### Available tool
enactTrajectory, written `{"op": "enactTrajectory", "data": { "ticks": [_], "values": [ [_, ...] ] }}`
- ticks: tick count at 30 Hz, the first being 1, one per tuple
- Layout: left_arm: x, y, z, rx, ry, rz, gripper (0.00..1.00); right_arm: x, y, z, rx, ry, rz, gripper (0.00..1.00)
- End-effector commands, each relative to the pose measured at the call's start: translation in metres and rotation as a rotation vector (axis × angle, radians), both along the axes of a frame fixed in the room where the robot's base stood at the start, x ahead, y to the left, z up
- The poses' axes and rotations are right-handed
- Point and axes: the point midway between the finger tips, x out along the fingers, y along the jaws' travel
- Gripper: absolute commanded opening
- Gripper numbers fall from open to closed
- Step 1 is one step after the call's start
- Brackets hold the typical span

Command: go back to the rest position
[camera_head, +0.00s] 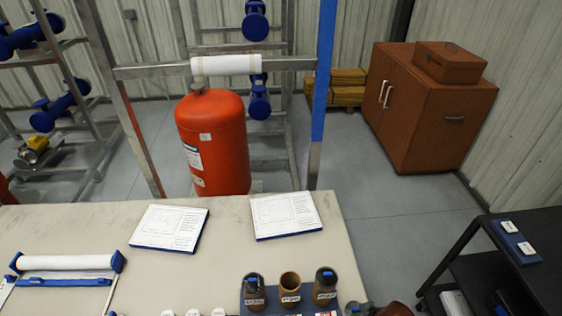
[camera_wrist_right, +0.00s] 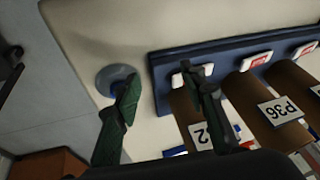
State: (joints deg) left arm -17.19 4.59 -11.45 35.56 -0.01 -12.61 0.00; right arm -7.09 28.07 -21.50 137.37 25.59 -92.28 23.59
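My right gripper (camera_wrist_right: 159,80) shows in the right wrist view, its two dark green fingers apart with nothing gripped between them. It hangs over the table beside a blue rack (camera_wrist_right: 158,72) of brown labelled cylinders. One finger overlaps the nearest cylinder (camera_wrist_right: 188,108) in the picture; I cannot tell whether they touch. A grey round piece with a blue part (camera_wrist_right: 113,76) lies partly behind the other finger. My left gripper is in no view.
The table (camera_head: 110,218) carries two document boards (camera_head: 170,228) (camera_head: 285,214), a blue-ended paper roll (camera_head: 66,262) and several brown cylinders (camera_head: 290,287). A black cart (camera_head: 480,262) stands at right. Beyond are a red tank (camera_head: 214,140) and a brown cabinet (camera_head: 425,110). Grey floor between is clear.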

Motion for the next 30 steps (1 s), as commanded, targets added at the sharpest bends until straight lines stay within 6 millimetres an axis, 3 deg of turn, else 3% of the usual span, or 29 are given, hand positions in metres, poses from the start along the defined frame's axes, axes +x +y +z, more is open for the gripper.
{"op": "enactTrajectory", "data": {
  "ticks": [1, 9, 18, 21, 26, 30],
  "values": [
    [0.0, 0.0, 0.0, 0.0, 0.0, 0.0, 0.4, -0.015, -0.011, -0.007, -0.003, -0.006, -0.04, 0.38],
    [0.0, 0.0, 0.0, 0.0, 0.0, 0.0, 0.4, -0.074, -0.078, -0.027, -0.125, -0.016, -0.167, 0.38],
    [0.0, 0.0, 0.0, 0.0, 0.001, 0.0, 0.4, -0.147, -0.136, -0.038, -0.268, 0.049, -0.264, 0.38],
    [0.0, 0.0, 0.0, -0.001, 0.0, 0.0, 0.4, -0.134, -0.133, -0.068, -0.262, 0.053, -0.248, 0.38],
    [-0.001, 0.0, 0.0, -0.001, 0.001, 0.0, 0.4, -0.127, -0.131, -0.114, -0.258, 0.07, -0.24, 0.38],
    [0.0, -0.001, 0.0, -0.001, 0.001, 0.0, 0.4, -0.125, -0.129, -0.162, -0.254, 0.089, -0.229, 0.38]
  ]
}}
